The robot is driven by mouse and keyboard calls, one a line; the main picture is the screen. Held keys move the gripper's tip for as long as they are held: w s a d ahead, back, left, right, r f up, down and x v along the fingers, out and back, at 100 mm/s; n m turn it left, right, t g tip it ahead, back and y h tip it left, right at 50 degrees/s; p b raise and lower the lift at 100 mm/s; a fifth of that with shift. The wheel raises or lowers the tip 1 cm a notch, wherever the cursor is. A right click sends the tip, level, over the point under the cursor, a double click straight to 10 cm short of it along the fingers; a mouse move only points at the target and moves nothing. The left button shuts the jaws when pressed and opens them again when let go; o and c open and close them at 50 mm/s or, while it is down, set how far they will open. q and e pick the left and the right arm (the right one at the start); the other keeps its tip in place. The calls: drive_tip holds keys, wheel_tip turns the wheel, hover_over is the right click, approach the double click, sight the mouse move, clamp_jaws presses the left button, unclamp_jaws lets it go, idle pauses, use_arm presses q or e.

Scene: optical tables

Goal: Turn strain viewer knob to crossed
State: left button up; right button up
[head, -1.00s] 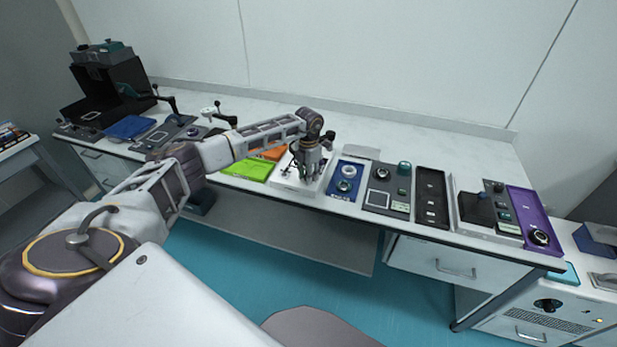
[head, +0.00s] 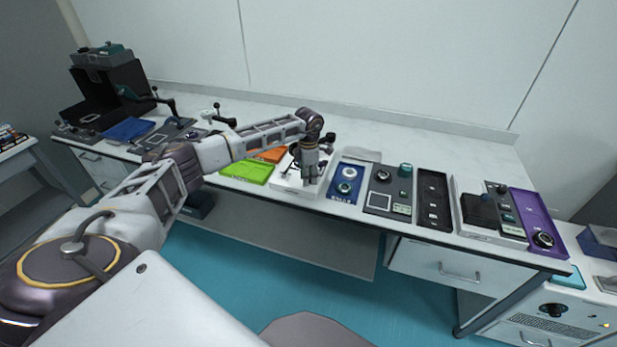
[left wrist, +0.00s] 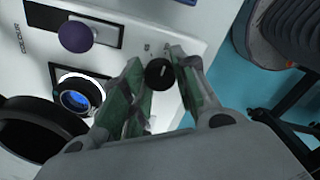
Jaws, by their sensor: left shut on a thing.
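The strain viewer (head: 288,183) is a white device on the table, mostly behind my left gripper in the head view. In the left wrist view its white panel (left wrist: 130,15) carries a small black knob (left wrist: 158,73) with a pale pointer line. My left gripper (left wrist: 160,75) is shut on the black knob, with a green-grey finger on each side of it. It also shows in the head view (head: 309,180), pointing down at the device. The panel marks beside the knob are too small to read. My right gripper is out of view.
On the same panel are a purple knob (left wrist: 76,36), a lit blue lens (left wrist: 76,97) and a black ring (left wrist: 38,128). A green tray (head: 246,172) lies left of the device. A blue panel (head: 346,184) and a grey control box (head: 388,190) stand to its right.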

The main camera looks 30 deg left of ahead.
use_arm(q)
drive_tip(key=o, duration=1)
drive_tip(key=shift+r, duration=6.05)
